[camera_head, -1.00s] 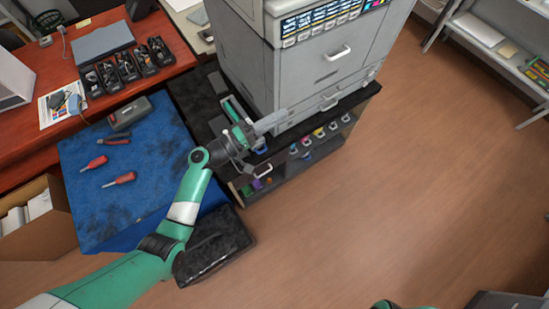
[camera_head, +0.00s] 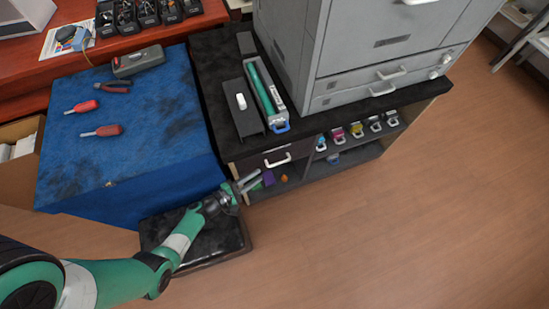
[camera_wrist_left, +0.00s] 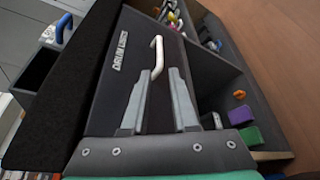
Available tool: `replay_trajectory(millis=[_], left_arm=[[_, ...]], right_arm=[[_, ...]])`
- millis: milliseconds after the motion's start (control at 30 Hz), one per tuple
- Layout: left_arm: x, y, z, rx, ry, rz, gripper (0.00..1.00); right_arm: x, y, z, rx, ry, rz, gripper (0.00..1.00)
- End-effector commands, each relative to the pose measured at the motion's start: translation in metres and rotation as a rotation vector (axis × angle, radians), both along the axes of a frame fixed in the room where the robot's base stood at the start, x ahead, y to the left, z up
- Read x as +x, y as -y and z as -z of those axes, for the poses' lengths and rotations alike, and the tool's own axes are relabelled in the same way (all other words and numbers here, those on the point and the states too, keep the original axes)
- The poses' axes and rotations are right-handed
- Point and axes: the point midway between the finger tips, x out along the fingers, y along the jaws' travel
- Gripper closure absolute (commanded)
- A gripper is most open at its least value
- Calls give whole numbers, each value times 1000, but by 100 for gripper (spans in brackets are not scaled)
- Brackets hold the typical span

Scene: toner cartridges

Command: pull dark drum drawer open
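The dark drum drawer (camera_head: 262,161) is in the upper left of the cabinet under the printer and looks shut. Its white bar handle (camera_head: 278,160) shows on its front. In the left wrist view the drawer front (camera_wrist_left: 128,68) carries a pale "DRUM UNIT" label, and the white handle (camera_wrist_left: 157,56) stands ahead of my fingers. My left gripper (camera_head: 254,180) is open in front of the cabinet, just below and left of the handle. In the wrist view its two fingers (camera_wrist_left: 158,73) point at the handle's near end, with a gap between them. Contact is not visible. My right gripper is not in view.
The cabinet top (camera_head: 222,69) holds a teal drum unit (camera_head: 264,92) and a dark box (camera_head: 241,107). Colored cartridges (camera_head: 356,131) sit on the shelf right of the drawer. A blue mat (camera_head: 140,150) lies left, a black tray (camera_head: 215,246) below. Wooden floor in front is clear.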

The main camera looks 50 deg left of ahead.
Motion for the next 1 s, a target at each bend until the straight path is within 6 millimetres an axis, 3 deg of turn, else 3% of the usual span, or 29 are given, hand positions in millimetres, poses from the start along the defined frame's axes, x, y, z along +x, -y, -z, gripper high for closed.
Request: replay_trajectory(millis=[200, 400, 767, 933, 1000], left_arm=[[50, 2, 16, 2, 3, 6, 73], [83, 2, 22, 1, 2, 4, 73], [93, 2, 21, 1, 1, 1, 73], [93, 2, 21, 1, 1, 1, 100], [93, 2, 21, 1, 0, 2, 100]], right_arm=[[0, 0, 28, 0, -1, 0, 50], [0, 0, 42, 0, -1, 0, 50], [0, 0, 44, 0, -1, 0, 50], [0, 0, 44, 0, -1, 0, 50], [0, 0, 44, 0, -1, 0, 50]])
